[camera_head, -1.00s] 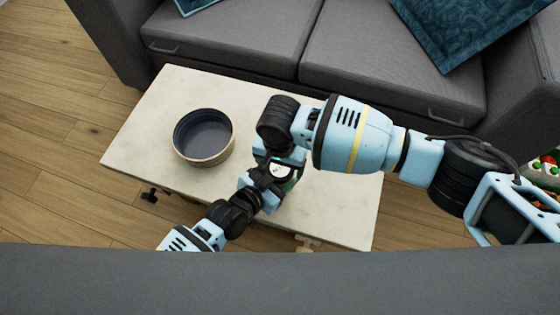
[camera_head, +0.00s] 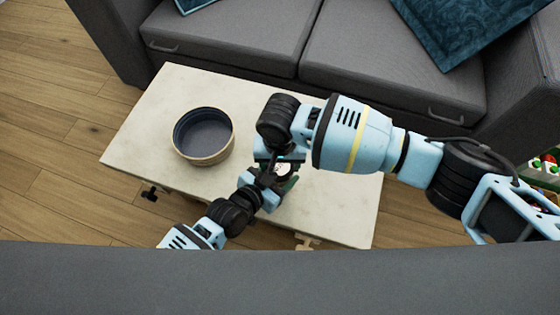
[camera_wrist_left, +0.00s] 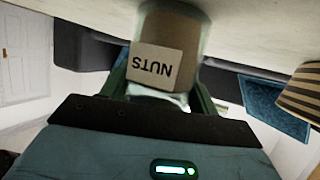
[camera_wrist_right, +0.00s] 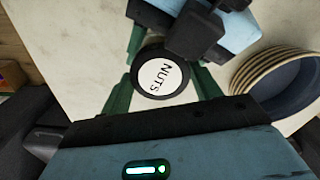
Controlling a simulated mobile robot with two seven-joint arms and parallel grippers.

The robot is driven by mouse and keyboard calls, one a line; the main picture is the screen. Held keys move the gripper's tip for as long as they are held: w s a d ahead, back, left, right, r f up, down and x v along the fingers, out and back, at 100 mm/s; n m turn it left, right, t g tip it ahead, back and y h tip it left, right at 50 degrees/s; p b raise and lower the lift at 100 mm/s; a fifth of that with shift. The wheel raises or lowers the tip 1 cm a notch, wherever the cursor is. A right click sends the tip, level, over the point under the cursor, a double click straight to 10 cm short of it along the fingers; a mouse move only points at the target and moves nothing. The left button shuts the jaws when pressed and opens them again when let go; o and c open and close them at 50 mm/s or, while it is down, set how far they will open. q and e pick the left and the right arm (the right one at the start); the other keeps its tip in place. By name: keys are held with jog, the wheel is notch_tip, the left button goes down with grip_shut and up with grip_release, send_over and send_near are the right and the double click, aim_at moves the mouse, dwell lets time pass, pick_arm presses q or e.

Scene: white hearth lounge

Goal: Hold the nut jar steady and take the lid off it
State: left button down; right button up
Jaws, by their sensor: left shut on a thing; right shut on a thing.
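The nut jar (camera_wrist_left: 158,42) is clear glass with brown contents and a paper NUTS label, upside down in the left wrist view. It is close to the table top. My left gripper (camera_wrist_left: 160,88) is shut on its body. The lid (camera_wrist_right: 161,77) is dark-rimmed with a round white NUTS label. My right gripper (camera_wrist_right: 165,80) is shut on the lid from above. In the head view the lid (camera_head: 284,169) shows small between the two grippers, and the jar body is mostly hidden. I cannot tell whether the lid still touches the jar's rim.
A round dark-lined bowl with a ribbed tan outside (camera_head: 203,137) stands on the pale stone table (camera_head: 150,110), left of the grippers. A grey sofa (camera_head: 300,45) stands along the table's far side. The table's left end is clear.

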jog(key=o, duration=1.1)
jog(key=shift+r, duration=2.3)
jog(key=shift+c, duration=0.5)
jog(key=shift+r+m, duration=0.8)
jog(key=shift+r, duration=0.05)
jog(key=shift+r+m, duration=0.85)
jog(key=shift+m, duration=0.05)
jog(key=shift+f, duration=4)
